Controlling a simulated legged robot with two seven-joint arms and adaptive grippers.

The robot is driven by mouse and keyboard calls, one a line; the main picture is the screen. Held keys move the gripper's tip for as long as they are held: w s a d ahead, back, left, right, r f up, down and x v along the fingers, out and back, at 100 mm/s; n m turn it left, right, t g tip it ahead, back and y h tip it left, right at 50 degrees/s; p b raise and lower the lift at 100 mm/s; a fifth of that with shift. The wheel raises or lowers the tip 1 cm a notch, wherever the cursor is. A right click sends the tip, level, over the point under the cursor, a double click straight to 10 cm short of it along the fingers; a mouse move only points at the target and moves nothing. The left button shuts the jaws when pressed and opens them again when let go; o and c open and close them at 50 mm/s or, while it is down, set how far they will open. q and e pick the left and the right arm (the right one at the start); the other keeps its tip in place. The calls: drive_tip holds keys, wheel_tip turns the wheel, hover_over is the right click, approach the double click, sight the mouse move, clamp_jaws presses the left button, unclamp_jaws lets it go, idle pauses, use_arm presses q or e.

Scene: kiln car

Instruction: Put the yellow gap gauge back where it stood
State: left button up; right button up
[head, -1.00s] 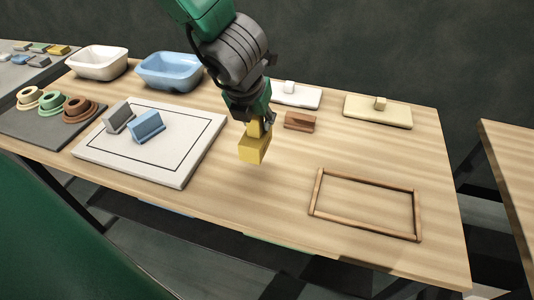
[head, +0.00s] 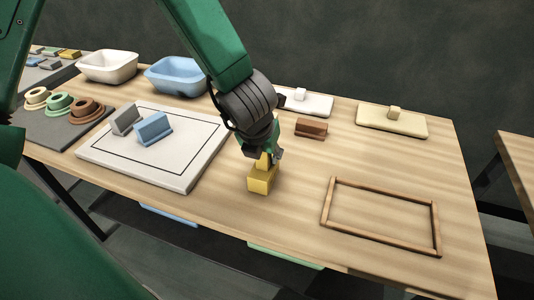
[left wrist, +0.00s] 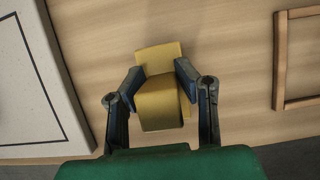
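The yellow gap gauge (head: 262,182) is a stepped block between the white board and the wooden frame. My left gripper (head: 266,158) comes down on it from above. In the left wrist view, the gauge (left wrist: 160,95) sits between the two dark fingers (left wrist: 160,78), which press on its sides near the upper part. The gauge looks upright and very near the table top; I cannot tell whether its base touches. My right gripper is not in view.
The white board (head: 112,161) with a black outline bears a grey block (head: 125,118) and a blue block (head: 153,128). A wooden frame (head: 378,239) lies to the right.

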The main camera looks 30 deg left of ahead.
sight(258, 177)
use_arm(q)
drive_tip(key=o, duration=0.3)
drive_tip(key=shift+a+f, duration=0.1)
drive_tip(key=shift+a, duration=0.1)
drive_tip(key=shift+o, duration=0.2)
drive_tip(key=shift+a, duration=0.15)
drive_tip(key=shift+d, duration=0.25)
drive_tip(key=p+v, duration=0.4)
drive_tip(key=v, duration=0.8)
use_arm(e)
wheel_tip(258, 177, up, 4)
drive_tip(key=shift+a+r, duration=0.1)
use_arm(q)
drive_tip(key=shift+s+d, duration=0.1)
drive_tip(key=shift+d, duration=0.05)
